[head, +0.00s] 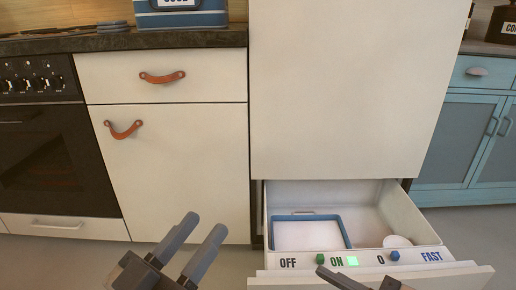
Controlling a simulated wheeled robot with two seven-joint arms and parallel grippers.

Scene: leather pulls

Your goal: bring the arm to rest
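My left gripper (204,224) is at the lower left of the head view. Its two grey fingers stand apart with nothing between them, in front of the white cupboard door. Only a dark part of my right gripper (345,280) shows at the bottom edge, in front of the open drawer's front panel; most of it is cut off, so I cannot tell its state.
The white drawer (409,215) is pulled open and holds a blue-rimmed tray (345,233) and a white round thing (397,241). Leather pulls (162,77) are on the left cabinet.

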